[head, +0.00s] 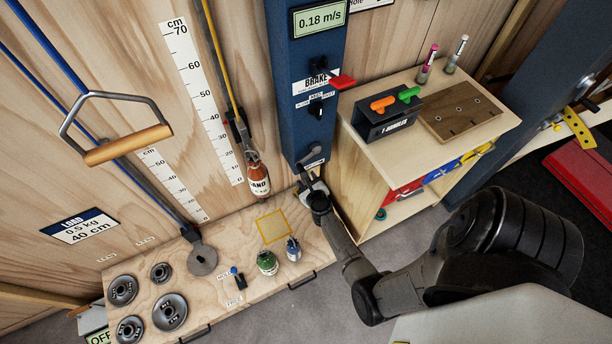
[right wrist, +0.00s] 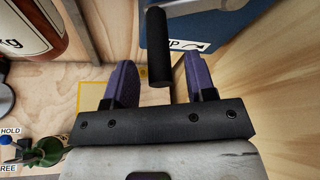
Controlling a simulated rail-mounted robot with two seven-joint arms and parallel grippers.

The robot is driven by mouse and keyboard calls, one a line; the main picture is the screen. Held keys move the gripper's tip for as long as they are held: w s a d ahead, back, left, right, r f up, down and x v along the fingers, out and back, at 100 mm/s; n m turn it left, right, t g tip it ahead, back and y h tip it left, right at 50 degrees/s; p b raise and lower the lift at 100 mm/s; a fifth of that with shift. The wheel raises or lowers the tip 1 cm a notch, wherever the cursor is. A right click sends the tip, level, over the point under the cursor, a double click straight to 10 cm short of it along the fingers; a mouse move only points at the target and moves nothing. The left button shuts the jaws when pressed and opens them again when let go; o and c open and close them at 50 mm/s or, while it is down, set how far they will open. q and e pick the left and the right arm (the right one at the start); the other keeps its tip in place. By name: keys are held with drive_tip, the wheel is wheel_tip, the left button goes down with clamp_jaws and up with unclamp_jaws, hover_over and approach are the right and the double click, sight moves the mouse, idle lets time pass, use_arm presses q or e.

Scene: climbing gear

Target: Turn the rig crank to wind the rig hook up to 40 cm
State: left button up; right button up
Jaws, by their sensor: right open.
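The rig crank's black handle (right wrist: 158,48) stands between the two purple fingers of my right gripper (right wrist: 159,68) in the right wrist view. The fingers are apart, with a gap on each side of the handle. In the head view my right gripper (head: 308,184) is at the foot of the dark blue post (head: 302,90) and hides most of the crank. The rig hook (head: 243,135) hangs on a yellow rope and carries a brown-and-white sand bag (head: 259,182). The bag hangs beside the lower end of the cm scale (head: 205,95). My left gripper is out of view.
A red brake lever (head: 342,82) sits on the post under a 0.18 m/s display (head: 318,19). A shelf (head: 355,155) stands right of the post.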

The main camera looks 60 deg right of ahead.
drive_tip(key=p+v, duration=0.1)
drive_tip(key=v, duration=0.4)
